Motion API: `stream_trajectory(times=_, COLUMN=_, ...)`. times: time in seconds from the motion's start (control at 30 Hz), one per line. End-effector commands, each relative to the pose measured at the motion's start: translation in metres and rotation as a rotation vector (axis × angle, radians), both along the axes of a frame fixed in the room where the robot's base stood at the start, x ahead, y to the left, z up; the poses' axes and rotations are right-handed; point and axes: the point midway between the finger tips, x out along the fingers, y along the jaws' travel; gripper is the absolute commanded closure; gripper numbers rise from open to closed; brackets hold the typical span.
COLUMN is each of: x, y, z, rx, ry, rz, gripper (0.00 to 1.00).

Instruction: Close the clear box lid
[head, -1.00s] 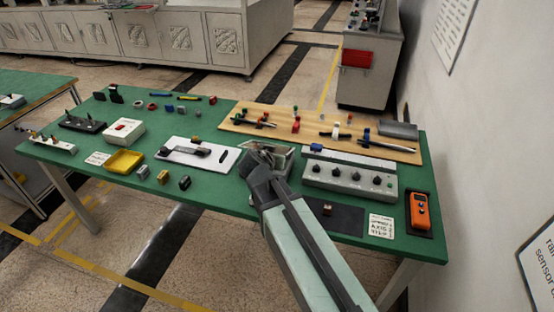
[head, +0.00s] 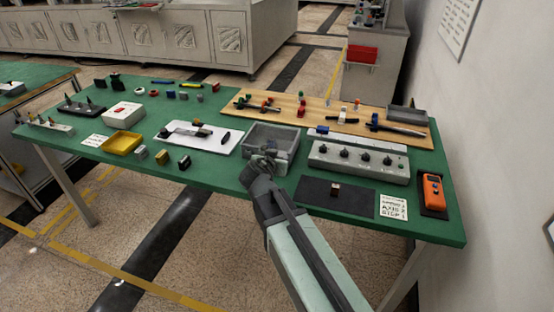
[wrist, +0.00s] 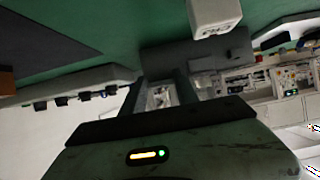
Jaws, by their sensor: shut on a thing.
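The grey, see-through box (head: 272,132) stands near the front edge of the green table, right of the white board. My gripper (head: 266,160) is at its front side in the head view and covers part of it. In the wrist view my gripper (wrist: 161,92) has its two dark fingers on either side of a small pale piece. It appears shut on the clear lid at the box front. The lid's outline and its angle to the box are too small and clear to tell.
A grey panel with several knobs (head: 358,161) stands close to the right of the box. A dark mat (head: 318,198) lies in front of it. A wooden board with tools (head: 335,118) is behind. A yellow tray (head: 122,143) is at the left. An orange meter (head: 433,191) is at the right.

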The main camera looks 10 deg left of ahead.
Motion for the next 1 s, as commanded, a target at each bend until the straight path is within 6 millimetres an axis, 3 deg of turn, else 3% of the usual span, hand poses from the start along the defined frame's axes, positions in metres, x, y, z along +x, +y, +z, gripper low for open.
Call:
stream_trajectory(times=0.03, x=-0.0029, y=-0.002, z=-0.0091, rx=0.003, ry=0.012, rz=-0.009, gripper=1.0)
stream_trajectory(times=0.13, x=-0.0034, y=-0.0012, z=-0.0123, rx=0.005, ry=0.012, rz=-0.008, gripper=1.0)
stream_trajectory(times=0.63, x=-0.0039, y=0.0002, z=-0.014, rx=0.006, ry=0.013, rz=-0.007, gripper=1.0)
stream_trajectory(times=0.67, x=-0.0039, y=0.0004, z=-0.0141, rx=0.006, ry=0.013, rz=-0.006, gripper=0.59)
stream_trajectory(times=0.7, x=-0.0038, y=0.0004, z=-0.014, rx=0.006, ry=0.013, rz=-0.006, gripper=0.55)
stream_trajectory(times=1.0, x=-0.0043, y=0.002, z=-0.0115, rx=0.003, ry=0.009, rz=-0.002, gripper=0.55)
